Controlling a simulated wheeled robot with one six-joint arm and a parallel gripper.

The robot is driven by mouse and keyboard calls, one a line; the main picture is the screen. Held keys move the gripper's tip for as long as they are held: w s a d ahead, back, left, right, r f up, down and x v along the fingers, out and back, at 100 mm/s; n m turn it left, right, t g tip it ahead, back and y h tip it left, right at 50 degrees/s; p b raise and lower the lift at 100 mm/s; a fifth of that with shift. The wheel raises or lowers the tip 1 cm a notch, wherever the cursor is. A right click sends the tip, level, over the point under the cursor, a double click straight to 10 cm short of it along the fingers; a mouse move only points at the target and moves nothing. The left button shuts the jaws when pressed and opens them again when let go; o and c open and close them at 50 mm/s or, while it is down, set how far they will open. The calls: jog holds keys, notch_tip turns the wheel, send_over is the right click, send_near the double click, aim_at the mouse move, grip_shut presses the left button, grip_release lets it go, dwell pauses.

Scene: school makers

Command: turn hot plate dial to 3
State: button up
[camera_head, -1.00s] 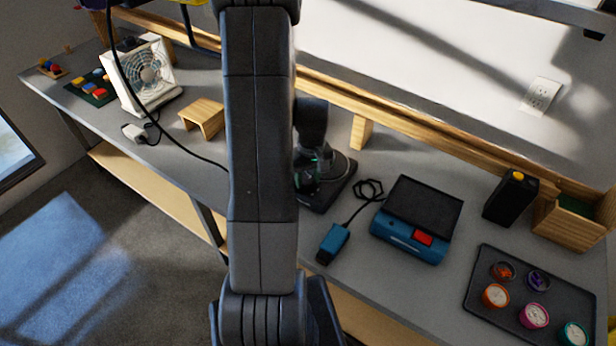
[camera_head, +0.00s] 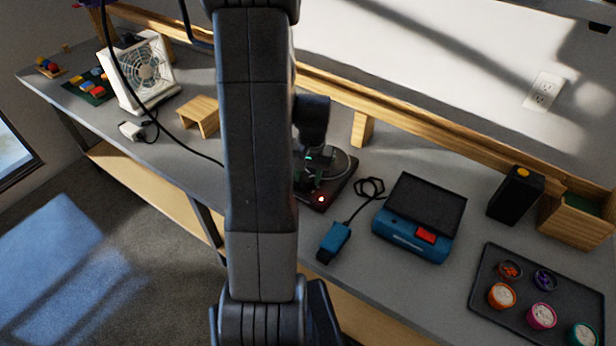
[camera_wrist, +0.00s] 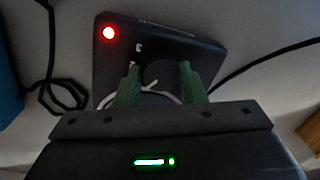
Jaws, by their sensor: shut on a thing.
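The hot plate (camera_head: 343,183) is a dark flat box with a round plate on the bench, partly behind my arm. Its red light (camera_head: 321,199) glows at the front corner, and it also shows in the wrist view (camera_wrist: 109,33). My gripper (camera_head: 318,172) is over the front of the hot plate. In the wrist view my gripper (camera_wrist: 159,80) has its two green fingers on either side of the dark round dial (camera_wrist: 160,74) and is shut on it. A "3" (camera_wrist: 138,47) is printed beside the dial. The dial's exact setting is hard to read.
A blue device with a dark top (camera_head: 420,215) and a small blue block (camera_head: 334,242) on a cord stand to the right. A tray of small cups (camera_head: 484,272) is at the far right. A wooden stand (camera_head: 199,114) and a fan (camera_head: 139,75) are to the left.

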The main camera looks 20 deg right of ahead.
aim_at(307, 181)
jog(key=m+b, duration=0.1)
jog(key=m, duration=0.3)
jog(key=shift+m, duration=0.3)
jog(key=m, duration=0.3)
jog(key=shift+m+h+b, duration=0.3)
jog(key=m+b, duration=0.1)
jog(key=m, duration=0.3)
jog(key=shift+a+m+b, duration=0.1)
jog(key=shift+m+b, duration=0.3)
jog(key=shift+m, duration=1.8)
jog(key=shift+h, duration=0.3)
jog(key=o, duration=0.7)
jog(key=r, duration=0.9)
jog(key=s+r, duration=0.1)
jog(key=r, duration=0.4)
jog(key=shift+a, duration=0.15)
